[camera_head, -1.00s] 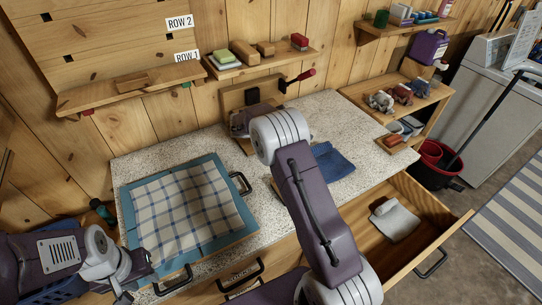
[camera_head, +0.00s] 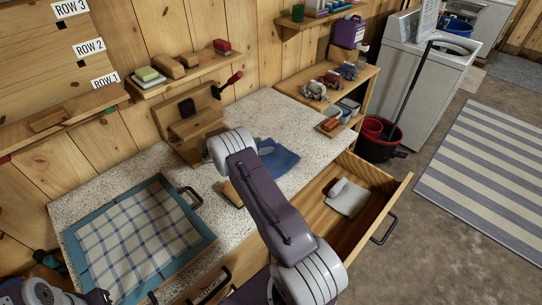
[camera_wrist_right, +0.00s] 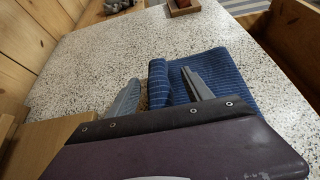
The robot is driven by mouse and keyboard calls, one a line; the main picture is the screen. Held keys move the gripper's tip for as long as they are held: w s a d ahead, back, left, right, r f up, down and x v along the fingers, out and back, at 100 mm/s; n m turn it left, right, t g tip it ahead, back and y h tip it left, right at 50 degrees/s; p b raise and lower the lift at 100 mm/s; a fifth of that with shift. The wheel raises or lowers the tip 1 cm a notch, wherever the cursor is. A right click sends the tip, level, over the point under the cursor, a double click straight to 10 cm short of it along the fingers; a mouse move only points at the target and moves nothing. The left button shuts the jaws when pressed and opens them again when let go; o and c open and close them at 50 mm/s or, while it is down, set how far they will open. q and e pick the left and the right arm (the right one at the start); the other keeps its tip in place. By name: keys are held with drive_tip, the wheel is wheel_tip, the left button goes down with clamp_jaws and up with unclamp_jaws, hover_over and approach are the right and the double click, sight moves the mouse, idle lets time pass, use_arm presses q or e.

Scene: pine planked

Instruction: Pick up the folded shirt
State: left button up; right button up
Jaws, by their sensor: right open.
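A folded blue cloth (camera_head: 278,158), which I take to be the shirt, lies on the speckled counter just right of my right wrist in the head view. In the right wrist view the cloth (camera_wrist_right: 221,72) shows fine pale lines and a rolled fold along its left side. My right gripper (camera_wrist_right: 163,92) is open. Its fingers point toward the cloth's near left part, with the right finger in front of the blue fabric. I cannot tell whether they touch it. In the head view my right wrist hides the fingers. My left arm shows only at the bottom left corner, its gripper out of frame.
A blue tray (camera_head: 208,238) with a checked cloth (camera_head: 138,240) sits on the counter's left. A wooden stand (camera_head: 193,127) is behind my right wrist. An open drawer (camera_head: 317,213) holds a grey cloth (camera_head: 347,197). The counter (camera_head: 275,112) behind the blue cloth is clear.

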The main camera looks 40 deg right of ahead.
use_arm(q)
drive_tip(key=shift+w+a, duration=0.1)
drive_tip(key=shift+w, duration=0.05)
use_arm(e)
drive_tip(key=shift+w+d+f, duration=0.2)
drive_tip(key=shift+w, duration=0.05)
clamp_jaws()
drive_tip(key=shift+r, duration=0.15)
